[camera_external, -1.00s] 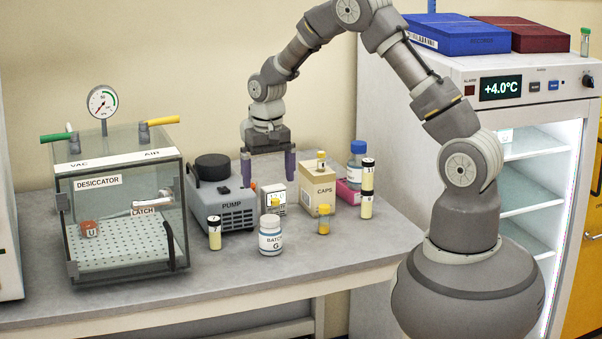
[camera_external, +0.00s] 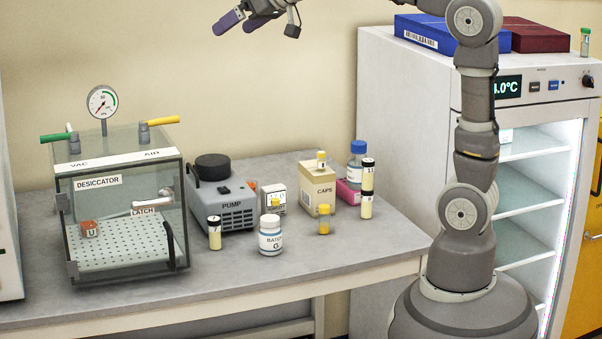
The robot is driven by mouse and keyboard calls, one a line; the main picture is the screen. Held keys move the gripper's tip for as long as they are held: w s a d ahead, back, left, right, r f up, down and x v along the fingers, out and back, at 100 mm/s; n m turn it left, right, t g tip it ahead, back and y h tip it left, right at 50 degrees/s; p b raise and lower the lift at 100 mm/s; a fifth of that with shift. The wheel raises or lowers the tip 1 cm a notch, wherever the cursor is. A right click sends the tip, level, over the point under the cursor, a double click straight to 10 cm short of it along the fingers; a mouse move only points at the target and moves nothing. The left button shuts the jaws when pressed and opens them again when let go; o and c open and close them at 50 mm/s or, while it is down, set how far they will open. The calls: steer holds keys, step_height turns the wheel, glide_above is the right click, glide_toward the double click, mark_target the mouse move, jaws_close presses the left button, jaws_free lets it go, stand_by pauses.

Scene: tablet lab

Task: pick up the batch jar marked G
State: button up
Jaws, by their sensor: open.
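The batch jar marked G (camera_external: 270,238) is a white jar with a white lid and a label reading BATCH G. It stands upright on the bench, in front of the pump and left of a small yellow vial. My gripper (camera_external: 236,24) is at the top of the view, high above the bench and well apart from the jar. Its purple fingers are spread and empty, pointing left.
Around the jar stand a black-capped vial (camera_external: 214,233), the pump (camera_external: 226,204), a timer-like box (camera_external: 273,198), a yellow vial (camera_external: 324,219) and a CAPS box (camera_external: 317,188). The glass desiccator (camera_external: 97,183) is at left. The bench front (camera_external: 240,278) is clear.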

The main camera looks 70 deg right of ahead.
steer(key=s+a+r+n+t+b, duration=0.1)
steer(key=s+r, duration=0.2)
steer(key=s+a+r+t+b, duration=0.1)
steer(key=s+r+t, duration=0.1)
steer(key=s+r, duration=0.1)
steer(key=s+a+r+n+t+b, duration=0.1)
steer(key=s+a+r, duration=0.1)
steer(key=s+r, duration=0.2)
steer(key=shift+r+n+y+b, duration=0.2)
steer(key=shift+n+y+b, duration=0.1)
steer(key=shift+y+b, duration=0.1)
steer(key=shift+c, duration=1.1)
steer(key=shift+w, duration=0.15)
steer(key=shift+f, duration=0.1)
